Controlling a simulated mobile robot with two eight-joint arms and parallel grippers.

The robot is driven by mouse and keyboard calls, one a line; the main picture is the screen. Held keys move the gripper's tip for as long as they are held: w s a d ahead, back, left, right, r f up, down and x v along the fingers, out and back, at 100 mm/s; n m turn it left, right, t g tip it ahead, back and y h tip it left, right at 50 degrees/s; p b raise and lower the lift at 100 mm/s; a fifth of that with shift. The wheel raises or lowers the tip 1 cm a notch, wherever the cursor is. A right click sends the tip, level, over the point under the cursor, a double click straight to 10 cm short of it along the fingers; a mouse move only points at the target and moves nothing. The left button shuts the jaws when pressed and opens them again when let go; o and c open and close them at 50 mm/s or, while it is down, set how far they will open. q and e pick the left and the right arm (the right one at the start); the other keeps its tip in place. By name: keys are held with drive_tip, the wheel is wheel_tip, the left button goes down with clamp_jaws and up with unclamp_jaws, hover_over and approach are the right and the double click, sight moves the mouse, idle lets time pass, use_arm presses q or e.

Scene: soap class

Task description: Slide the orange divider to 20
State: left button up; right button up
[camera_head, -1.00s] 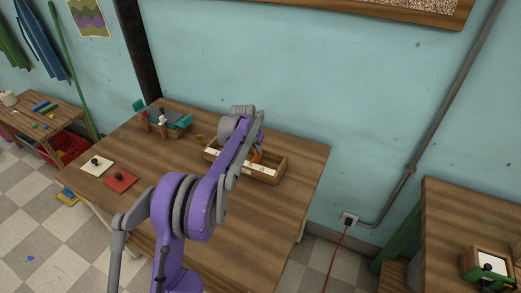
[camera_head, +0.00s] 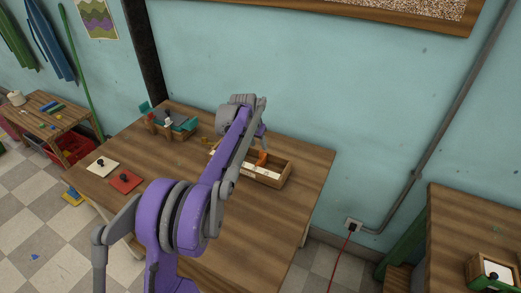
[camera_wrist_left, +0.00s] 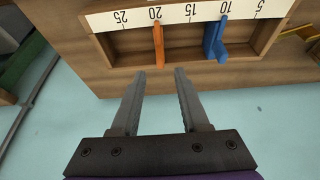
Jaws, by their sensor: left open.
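The wooden tray (camera_head: 268,181) with a white number scale sits on the table. In the left wrist view the tray (camera_wrist_left: 100,52) shows upside down, with marks 25, 20, 15, 10 and 5. The orange divider (camera_wrist_left: 158,46) stands in line with the 20 mark; it also shows in the head view (camera_head: 262,158). A blue divider (camera_wrist_left: 214,42) stands near the 10 mark. My left gripper (camera_wrist_left: 159,72) is open and empty, its fingertips just apart from the orange divider. In the head view my left arm hides part of the tray. My right gripper is not in view.
A wooden holder with teal parts (camera_head: 172,124) stands at the table's back left. A white board (camera_head: 102,166) and a red board (camera_head: 125,181), each with a dark knob, lie at the left. The wall (camera_head: 310,80) is close behind the table. The front right tabletop is clear.

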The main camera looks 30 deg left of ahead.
use_arm(q)
drive_tip(key=shift+v, duration=1.95)
drive_tip(key=s+d+r, duration=0.2)
drive_tip(key=s+d, duration=1.3)
drive_tip(key=s, duration=0.2)
drive_tip(key=s+d+f, duration=0.3)
drive_tip(key=s+f, duration=0.1)
drive_tip(key=s, duration=0.4)
drive_tip(key=s+d+f+p, duration=0.1)
drive_tip(key=s+d+f, duration=0.1)
drive_tip(key=s+f, duration=0.3)
drive_tip(key=s, duration=0.4)
drive_tip(key=shift+s+d+m+t, duration=0.3)
drive_tip(key=shift+s+d+t, duration=0.05)
drive_tip(key=shift+d+t, duration=0.05)
drive_tip(key=shift+a, duration=0.1)
